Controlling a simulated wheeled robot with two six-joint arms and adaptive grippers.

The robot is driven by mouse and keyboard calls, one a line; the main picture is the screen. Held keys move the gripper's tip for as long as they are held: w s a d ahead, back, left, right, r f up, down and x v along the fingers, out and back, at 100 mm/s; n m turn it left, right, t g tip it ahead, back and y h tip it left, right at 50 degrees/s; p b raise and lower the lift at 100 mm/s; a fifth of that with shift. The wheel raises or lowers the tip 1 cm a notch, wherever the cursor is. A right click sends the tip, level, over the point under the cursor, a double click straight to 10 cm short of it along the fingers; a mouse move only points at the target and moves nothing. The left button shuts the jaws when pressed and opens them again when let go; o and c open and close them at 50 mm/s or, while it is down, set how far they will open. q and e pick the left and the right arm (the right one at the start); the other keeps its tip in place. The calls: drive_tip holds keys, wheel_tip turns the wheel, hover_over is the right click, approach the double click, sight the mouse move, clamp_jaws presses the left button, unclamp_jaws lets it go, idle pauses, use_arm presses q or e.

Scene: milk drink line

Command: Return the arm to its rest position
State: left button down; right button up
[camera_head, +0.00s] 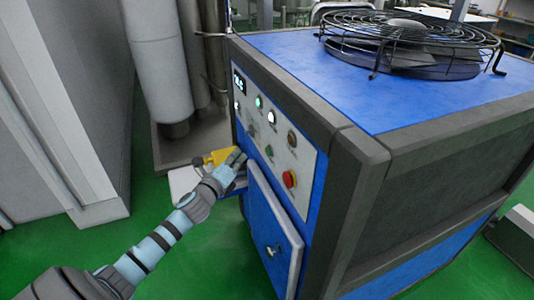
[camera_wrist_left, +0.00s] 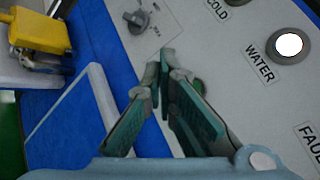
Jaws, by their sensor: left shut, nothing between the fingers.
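My left arm reaches in from the lower left of the head view. Its gripper (camera_head: 238,158) is close to the front control panel (camera_head: 305,150) of a blue machine. In the left wrist view the gripper (camera_wrist_left: 165,58) has its fingertips together with nothing between them, in front of the grey panel (camera_wrist_left: 225,65). A dark rotary knob (camera_wrist_left: 137,20) is just beyond the fingertips. A green part is mostly hidden behind the right finger. Whether the fingers touch the panel I cannot tell. My right gripper is not in view.
The machine carries a red button (camera_head: 290,178), a half-open-looking blue door (camera_head: 272,235) and a caged fan (camera_head: 410,40) on top. A yellow part (camera_head: 218,156) sits beside the gripper. Pale cylinders (camera_head: 158,60) stand behind; green floor (camera_head: 165,225) is open at left.

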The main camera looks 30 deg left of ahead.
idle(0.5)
use_arm(q)
drive_tip(key=s+a+f+n+g+y, duration=0.1)
drive_tip(key=s+a+f+n+g, duration=0.15)
drive_tip(key=f+n, duration=0.5)
drive_tip(key=s+a+f+n+g, duration=0.15)
drive_tip(key=s+f+n, duration=0.3)
drive_tip(key=f, duration=0.65)
drive_tip(key=s+d+f+n+g, duration=0.25)
drive_tip(key=s+f+n, duration=0.2)
drive_tip(key=f, duration=0.25)
drive_tip(key=s+d+f+n+g, duration=0.1)
drive_tip(key=s+f+n+g, duration=0.2)
drive_tip(key=s+f, duration=0.4)
drive_tip(key=s+d+f+n+g+h, duration=0.1)
drive_tip(key=s+d+f, duration=0.4)
drive_tip(key=s, duration=0.5)
drive_tip(key=s+d+f+n+g+h+p, duration=0.1)
drive_tip(key=s+d+f+n+g, duration=0.1)
drive_tip(key=s+d, duration=0.4)
drive_tip(key=s+d+f+n+g+h, duration=0.1)
drive_tip(key=s+d+f+g, duration=0.2)
drive_tip(key=s, duration=1.1)
drive_tip(key=d+f, duration=0.3)
drive_tip(key=f, duration=0.1)
drive_tip(key=shift+f, duration=0.35)
drive_tip(key=shift+w, duration=0.1)
